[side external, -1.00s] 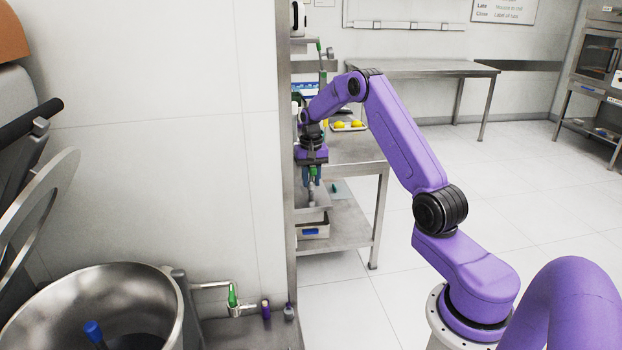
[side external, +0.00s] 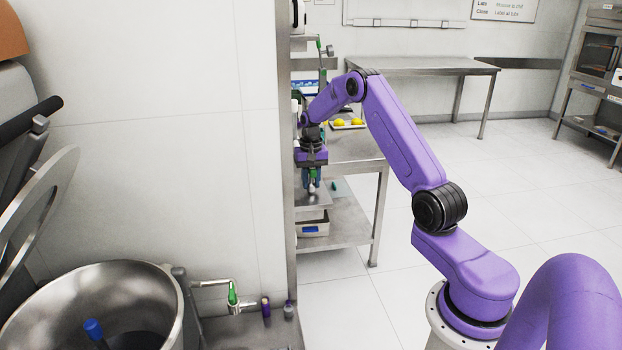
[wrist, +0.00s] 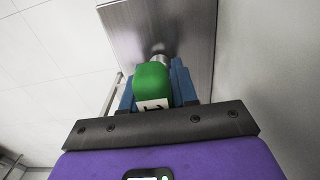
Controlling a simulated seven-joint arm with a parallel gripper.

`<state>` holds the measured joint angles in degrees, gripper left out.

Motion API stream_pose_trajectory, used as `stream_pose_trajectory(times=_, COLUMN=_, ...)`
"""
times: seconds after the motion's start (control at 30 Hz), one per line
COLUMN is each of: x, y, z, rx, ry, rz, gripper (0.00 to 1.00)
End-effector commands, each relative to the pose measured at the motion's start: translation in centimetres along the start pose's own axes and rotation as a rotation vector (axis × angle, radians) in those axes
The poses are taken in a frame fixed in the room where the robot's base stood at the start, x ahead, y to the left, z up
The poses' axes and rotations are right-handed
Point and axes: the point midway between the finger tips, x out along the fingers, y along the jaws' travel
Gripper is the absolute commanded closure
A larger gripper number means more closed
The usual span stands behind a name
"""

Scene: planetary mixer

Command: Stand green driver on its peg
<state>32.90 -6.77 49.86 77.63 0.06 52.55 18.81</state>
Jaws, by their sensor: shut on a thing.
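The green driver (wrist: 153,80), with a white label marked in black, is held between the blue fingers of my gripper (wrist: 158,92) in the wrist view. My gripper also shows small in the side view (side external: 312,184), with a bit of green between its fingers. Just beyond the green handle is a round silver part (wrist: 159,55) against a steel plate (wrist: 135,25). I cannot tell whether this is the driver's own shaft or a peg, nor whether the driver touches the plate. The driver's lower end is hidden.
A steel table (side external: 358,160) with a tray of yellow items (side external: 347,123) stands just right of my gripper. A white wall edge and steel post (side external: 291,200) are close on the left.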

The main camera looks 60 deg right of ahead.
Motion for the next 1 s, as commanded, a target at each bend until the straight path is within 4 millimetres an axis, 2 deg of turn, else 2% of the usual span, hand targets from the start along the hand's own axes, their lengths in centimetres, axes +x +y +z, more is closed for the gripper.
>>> stream_pose_trajectory(times=0.4, x=0.5, y=0.0, z=0.0, rx=0.0, ry=0.001, rz=0.0, gripper=1.0)
stream_pose_trajectory(times=0.43, x=0.5, y=0.0, z=0.0, rx=0.0, ry=0.001, rz=0.0, gripper=0.65)
stream_pose_trajectory(times=0.5, x=0.5, y=0.0, z=0.0, rx=0.0, ry=0.001, rz=0.0, gripper=0.43)
stream_pose_trajectory(times=0.83, x=0.4, y=0.0, z=0.0, rx=0.0, ry=0.001, rz=0.0, gripper=0.42)
stream_pose_trajectory(times=1.0, x=-1.2, y=-0.1, z=-0.1, rx=0.0, ry=0.004, rz=-0.001, gripper=0.42)
